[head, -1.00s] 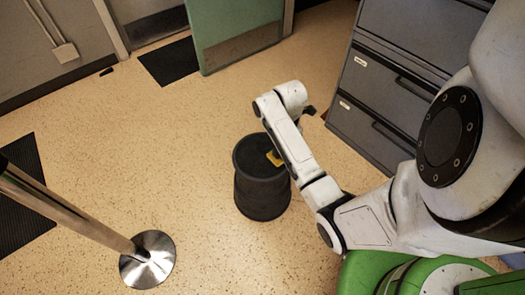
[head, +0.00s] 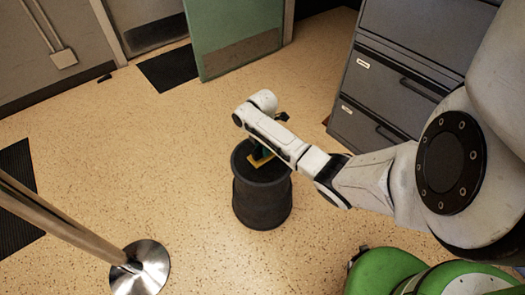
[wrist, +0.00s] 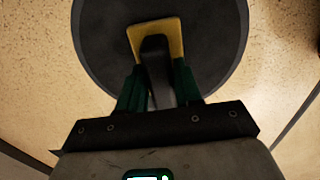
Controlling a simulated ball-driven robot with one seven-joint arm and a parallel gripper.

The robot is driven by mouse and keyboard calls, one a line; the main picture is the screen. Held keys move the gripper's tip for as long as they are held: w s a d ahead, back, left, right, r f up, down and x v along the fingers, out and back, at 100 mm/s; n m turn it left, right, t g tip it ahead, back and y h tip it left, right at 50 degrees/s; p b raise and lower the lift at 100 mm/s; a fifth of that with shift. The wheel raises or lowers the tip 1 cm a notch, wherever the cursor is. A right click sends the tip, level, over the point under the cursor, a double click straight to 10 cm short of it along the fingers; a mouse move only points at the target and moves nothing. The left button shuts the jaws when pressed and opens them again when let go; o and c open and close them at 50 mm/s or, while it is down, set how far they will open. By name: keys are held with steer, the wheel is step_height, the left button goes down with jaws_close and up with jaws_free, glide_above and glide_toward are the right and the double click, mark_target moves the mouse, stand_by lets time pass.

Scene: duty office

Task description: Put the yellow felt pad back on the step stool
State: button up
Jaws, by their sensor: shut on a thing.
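The step stool (head: 262,200) is a dark round drum on the floor in the middle of the head view. Its round top (wrist: 215,50) fills the upper middle of the wrist view. The yellow felt pad (wrist: 167,30) has a dark upright grip (wrist: 158,75) on it. It also shows in the head view (head: 260,161), over the stool top. My gripper (wrist: 158,90) has green fingers, shut on the pad's dark grip. The pad lies within the stool top's outline, towards its near side in the wrist view. I cannot tell whether it touches the top.
A metal post with a round base (head: 140,270) stands at the lower left. Grey drawers (head: 395,85) stand at the right. A green door (head: 235,38) is at the back. Dark mats (head: 168,68) lie on the floor. Floor around the stool is clear.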

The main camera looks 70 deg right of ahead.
steer(key=shift+f, duration=0.5)
steer(key=o, duration=1)
steer(key=shift+r, duration=0.1)
